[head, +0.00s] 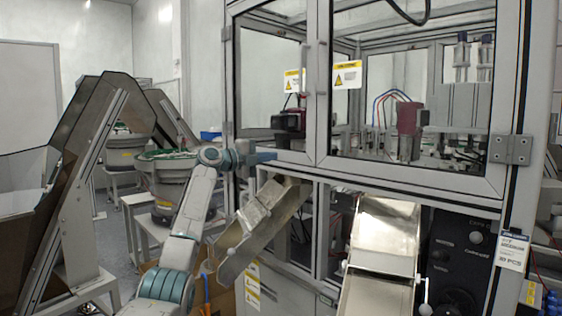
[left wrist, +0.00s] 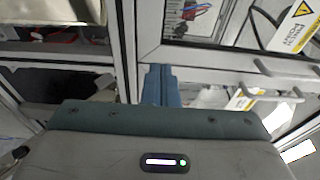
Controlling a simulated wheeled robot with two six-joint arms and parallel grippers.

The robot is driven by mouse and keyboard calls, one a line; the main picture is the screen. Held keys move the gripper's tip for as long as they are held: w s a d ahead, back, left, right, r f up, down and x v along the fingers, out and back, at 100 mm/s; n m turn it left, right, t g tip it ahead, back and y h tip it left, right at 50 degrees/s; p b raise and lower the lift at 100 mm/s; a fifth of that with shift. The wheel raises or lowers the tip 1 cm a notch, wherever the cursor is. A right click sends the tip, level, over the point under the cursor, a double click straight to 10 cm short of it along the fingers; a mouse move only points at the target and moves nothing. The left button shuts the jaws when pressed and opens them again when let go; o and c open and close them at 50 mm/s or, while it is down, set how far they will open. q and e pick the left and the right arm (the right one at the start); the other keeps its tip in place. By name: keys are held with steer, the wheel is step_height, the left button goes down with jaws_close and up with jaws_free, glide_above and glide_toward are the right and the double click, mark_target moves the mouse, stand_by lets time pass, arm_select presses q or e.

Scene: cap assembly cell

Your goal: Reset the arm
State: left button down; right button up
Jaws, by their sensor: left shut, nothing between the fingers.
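My left arm comes up from the bottom of the head view. Its left gripper (head: 268,157) points right, in front of the machine cabinet (head: 400,174), near the lower frame of its glazed doors. The blue fingers are together with nothing between them. In the left wrist view the shut fingers (left wrist: 160,85) show in front of the pale cabinet frame; whether they touch it I cannot tell. My right gripper is in neither view.
A metal chute (head: 255,225) slopes down just below my left gripper. A second chute (head: 385,240) is further right. A round feeder bowl (head: 168,170) and a dark inclined conveyor (head: 85,180) stand at the left. Door handles (left wrist: 270,95) show in the left wrist view.

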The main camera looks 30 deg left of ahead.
arm_select(q)
steer(key=shift+a, duration=0.6)
